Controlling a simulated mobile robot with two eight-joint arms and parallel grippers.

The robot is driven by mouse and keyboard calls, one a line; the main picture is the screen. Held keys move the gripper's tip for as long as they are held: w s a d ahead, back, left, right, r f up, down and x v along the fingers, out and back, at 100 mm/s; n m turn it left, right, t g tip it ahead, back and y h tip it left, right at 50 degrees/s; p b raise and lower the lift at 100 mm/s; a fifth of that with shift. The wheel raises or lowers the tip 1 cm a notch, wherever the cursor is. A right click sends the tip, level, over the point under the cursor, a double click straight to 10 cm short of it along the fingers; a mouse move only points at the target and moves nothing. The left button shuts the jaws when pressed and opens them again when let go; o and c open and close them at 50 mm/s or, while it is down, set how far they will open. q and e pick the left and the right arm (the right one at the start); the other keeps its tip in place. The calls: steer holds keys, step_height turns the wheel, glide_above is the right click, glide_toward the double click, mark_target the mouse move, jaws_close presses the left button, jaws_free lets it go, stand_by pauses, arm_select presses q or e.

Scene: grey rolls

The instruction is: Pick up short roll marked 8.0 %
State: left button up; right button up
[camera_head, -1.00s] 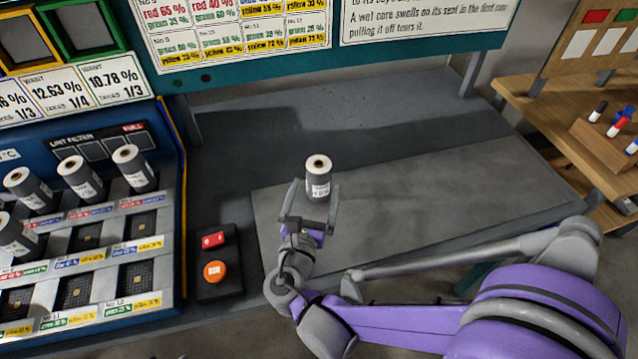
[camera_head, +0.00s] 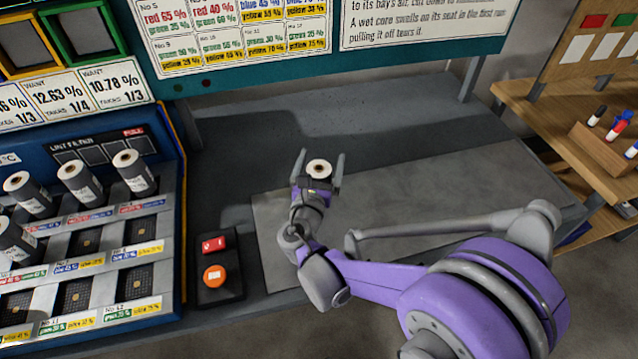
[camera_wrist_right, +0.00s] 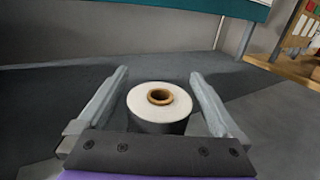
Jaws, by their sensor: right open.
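A short grey roll (camera_head: 319,168) with a white top and a brown core stands upright on the grey bench. It also shows in the right wrist view (camera_wrist_right: 160,112). Its label is hidden now, so its marking cannot be read. My right gripper (camera_head: 320,160) is open, with one finger on each side of the roll. In the right wrist view, the fingers (camera_wrist_right: 158,95) show gaps to the roll on both sides. The gripper's palm hides the roll's lower part. My left gripper is not in view.
A rack (camera_head: 180,215) with several grey rolls in its seats stands on the left. A control box with a red button (camera_head: 214,244) and an orange button (camera_head: 214,276) lies beside it. The bench right of the roll is clear. A wooden shelf (camera_head: 560,115) stands at the right.

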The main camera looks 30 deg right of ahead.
jaws_close()
stand_by(0.4)
